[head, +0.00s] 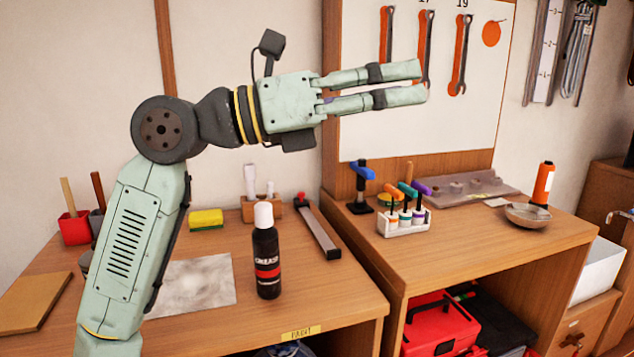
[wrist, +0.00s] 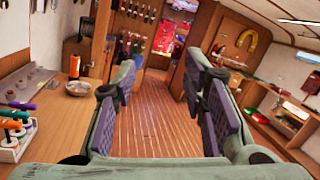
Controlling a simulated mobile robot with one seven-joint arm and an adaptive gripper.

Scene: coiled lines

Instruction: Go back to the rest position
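My gripper (head: 422,83) is raised above the benches and points right in the head view. Its two pale green fingers lie apart with a narrow gap, and nothing is between them. In the wrist view the fingers of my gripper (wrist: 166,85) stand apart with purple inner pads, and the wooden floor (wrist: 150,120) shows between them. The gripper touches nothing. My arm is bent at the elbow at the left of the head view.
A black grease bottle (head: 267,260) stands on the left bench (head: 330,300). A rack of colored-handled tools (head: 405,222) and a bowl (head: 528,215) with an orange canister (head: 543,184) stand on the right bench. Wrenches (head: 459,55) hang on the panel behind my gripper.

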